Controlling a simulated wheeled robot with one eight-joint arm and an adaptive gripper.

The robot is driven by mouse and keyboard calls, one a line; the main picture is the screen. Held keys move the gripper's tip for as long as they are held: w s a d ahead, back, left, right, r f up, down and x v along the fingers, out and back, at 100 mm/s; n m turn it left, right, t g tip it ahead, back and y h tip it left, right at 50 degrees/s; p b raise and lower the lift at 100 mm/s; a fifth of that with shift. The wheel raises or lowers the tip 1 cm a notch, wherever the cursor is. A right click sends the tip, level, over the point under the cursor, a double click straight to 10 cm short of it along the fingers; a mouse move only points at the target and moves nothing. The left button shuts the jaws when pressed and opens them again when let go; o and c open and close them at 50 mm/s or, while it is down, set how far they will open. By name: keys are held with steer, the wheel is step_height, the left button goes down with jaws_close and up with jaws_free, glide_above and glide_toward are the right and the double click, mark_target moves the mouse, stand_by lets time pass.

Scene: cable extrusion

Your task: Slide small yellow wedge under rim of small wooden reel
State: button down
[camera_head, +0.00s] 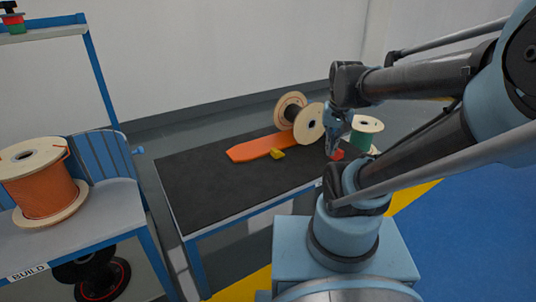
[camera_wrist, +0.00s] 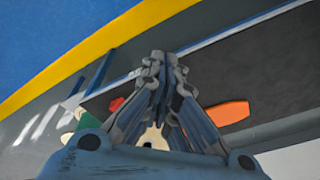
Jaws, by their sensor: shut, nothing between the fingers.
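The small wooden reel (camera_head: 309,123) lies on its side, flanges upright, on the dark table at the far end of a flat orange piece (camera_head: 252,149). The small yellow wedge (camera_head: 278,153) lies beside the front edge of the orange piece, left of and nearer than the reel, apart from it. My gripper (camera_head: 332,152) points down to the right of the reel and wedge, near a red piece (camera_head: 338,155). In the wrist view my gripper (camera_wrist: 157,62) is shut and empty. There the wedge is not visible, and a pale reel part (camera_wrist: 153,137) shows behind the fingers.
A green reel (camera_head: 362,137) with pale flanges stands at the table's right end, behind my arm. The table's (camera_head: 195,185) left and front parts are clear. A large orange cable reel (camera_head: 42,185) stands on a separate bench at left, with a dark reel (camera_head: 98,278) beneath.

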mark_target(278, 152)
steer(key=w+a+m, duration=0.2)
steer(key=w+a, duration=0.2)
steer(key=w, duration=0.3)
steer(key=w+a+m+g, duration=0.1)
steer(key=w+a+m, duration=0.15)
steer(key=w, duration=0.45)
steer(key=w+a+m, duration=0.1)
steer(key=w+a, duration=0.3)
steer(key=w, duration=0.2)
steer(key=w+a+f+m, duration=0.5)
steer(key=w+a+f, duration=0.8)
steer(key=a+f, duration=0.3)
steer(key=shift+g, duration=0.4)
steer(key=f, duration=0.9)
steer(key=shift+w+d+f, duration=0.1)
steer(key=shift+w+d, duration=0.05)
steer(key=shift+d, duration=0.2)
steer(key=shift+w+d+f, duration=0.2)
steer(key=shift+w+d, duration=0.15)
steer(key=shift+d, duration=0.25)
steer(key=shift+w+d+f, duration=0.15)
steer(key=shift+w+d, duration=0.15)
steer(key=shift+d, duration=0.25)
steer(key=shift+w+d, duration=0.3)
steer(key=shift+d, duration=0.3)
